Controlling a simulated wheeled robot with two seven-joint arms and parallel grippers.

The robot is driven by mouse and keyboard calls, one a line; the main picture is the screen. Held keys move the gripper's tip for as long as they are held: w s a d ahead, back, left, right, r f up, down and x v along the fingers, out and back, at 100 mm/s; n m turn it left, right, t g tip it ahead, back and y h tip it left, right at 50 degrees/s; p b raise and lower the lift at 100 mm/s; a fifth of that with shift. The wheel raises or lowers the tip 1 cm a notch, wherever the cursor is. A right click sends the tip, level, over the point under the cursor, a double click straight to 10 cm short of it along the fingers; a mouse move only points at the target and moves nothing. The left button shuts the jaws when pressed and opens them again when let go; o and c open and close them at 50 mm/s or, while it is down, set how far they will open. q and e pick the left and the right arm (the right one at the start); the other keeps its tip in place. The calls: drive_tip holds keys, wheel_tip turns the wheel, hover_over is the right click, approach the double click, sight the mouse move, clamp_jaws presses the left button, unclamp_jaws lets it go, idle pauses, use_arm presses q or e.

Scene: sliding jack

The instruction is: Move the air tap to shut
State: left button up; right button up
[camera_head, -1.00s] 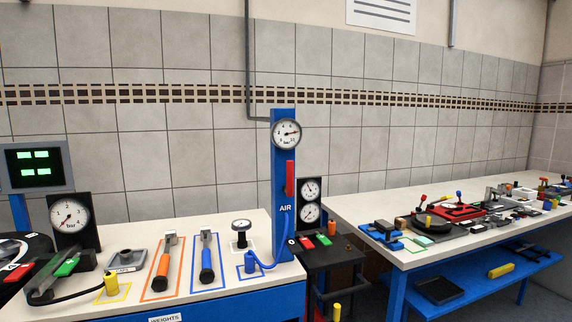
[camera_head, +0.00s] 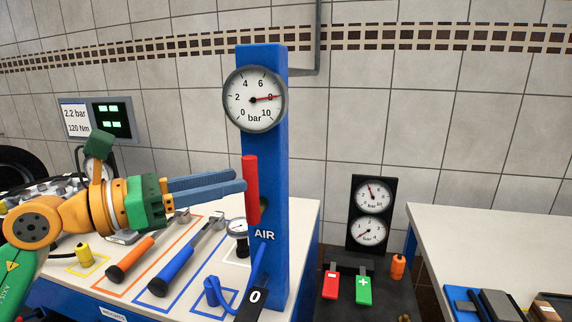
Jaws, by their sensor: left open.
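The air tap is a red lever (camera_head: 251,188) standing upright on the front of the blue post (camera_head: 267,140) marked AIR. A round gauge (camera_head: 254,98) above it has its red needle near 8 bar. My left gripper (camera_head: 242,183) comes in from the left with its blue-grey fingers pointing at the lever. The fingers are open, and their tips are at the lever's left edge. I cannot tell whether they touch it. My right gripper is not in view.
A black stand with two gauges (camera_head: 370,212) is right of the post. Another table (camera_head: 490,235) lies at right.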

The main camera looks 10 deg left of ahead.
sight(254, 221)
use_arm(q)
drive_tip(key=p+x, duration=0.3)
drive_tip(key=x, duration=0.1)
drive_tip(key=shift+w+d+r, duration=0.2)
drive_tip(key=shift+w, duration=0.05)
drive_tip(key=shift+w+d+f, duration=0.1)
drive_tip(key=shift+d, duration=0.05)
clamp_jaws()
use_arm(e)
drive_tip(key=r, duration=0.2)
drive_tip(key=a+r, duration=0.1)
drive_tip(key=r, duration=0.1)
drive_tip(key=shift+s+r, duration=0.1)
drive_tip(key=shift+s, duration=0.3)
